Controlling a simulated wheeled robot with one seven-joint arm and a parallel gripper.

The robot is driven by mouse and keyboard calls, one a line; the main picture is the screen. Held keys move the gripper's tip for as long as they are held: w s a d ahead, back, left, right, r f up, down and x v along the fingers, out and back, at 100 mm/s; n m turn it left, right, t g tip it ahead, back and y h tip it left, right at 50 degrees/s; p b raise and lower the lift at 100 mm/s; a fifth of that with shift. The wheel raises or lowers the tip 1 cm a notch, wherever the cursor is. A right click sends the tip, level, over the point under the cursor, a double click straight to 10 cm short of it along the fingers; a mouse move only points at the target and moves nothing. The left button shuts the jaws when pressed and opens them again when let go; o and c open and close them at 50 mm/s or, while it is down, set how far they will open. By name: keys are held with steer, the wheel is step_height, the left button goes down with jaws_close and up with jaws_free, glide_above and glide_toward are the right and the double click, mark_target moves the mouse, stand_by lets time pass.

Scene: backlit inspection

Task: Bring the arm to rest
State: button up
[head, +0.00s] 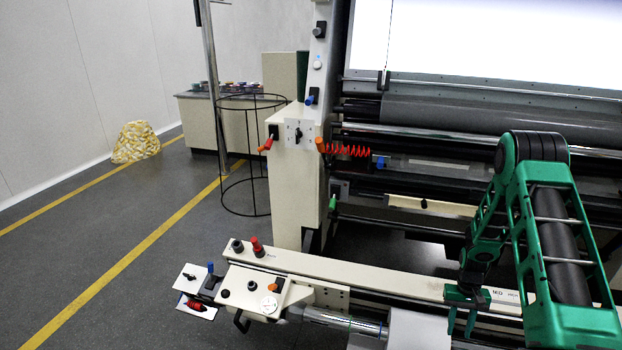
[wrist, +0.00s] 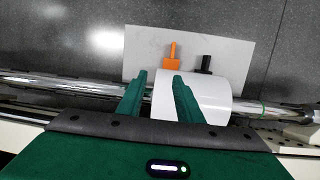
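My gripper (head: 461,328) hangs at the lower right of the head view, fingers down, at the front side of the cream beam (head: 375,275). In the wrist view my gripper (wrist: 158,78) has its two green fingers apart, with nothing held between them. Below them are a white roll (wrist: 205,95) and a white sheet (wrist: 225,47). An orange tool-like piece (wrist: 172,57) and a black one (wrist: 204,66) show beyond the fingers. I cannot tell how far the fingertips are from the roll. My green arm is bent, its elbow high at the right.
The inspection machine with its bright panel (head: 480,40) and rollers stands behind the arm. A control box (head: 255,292) with knobs is at the beam's left end. A wire basket frame (head: 245,160) and patterned sack (head: 136,142) stand farther left.

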steer(key=s+r+m+t, duration=0.1)
steer(key=s+r, duration=0.3)
steer(key=r, duration=1)
steer(key=s+r, duration=0.5)
steer(key=r, duration=1)
steer(key=s+a+r, duration=0.2)
steer(key=s+r, duration=0.2)
steer(key=s, duration=0.3)
steer(key=s+a+r+m+t, duration=0.1)
steer(key=s+r, duration=0.3)
steer(key=s, duration=0.4)
steer(key=s+a+r, duration=0.3)
steer(key=s+r, duration=0.1)
steer(key=s, duration=0.3)
steer(key=shift+s+a+r+m, duration=0.4)
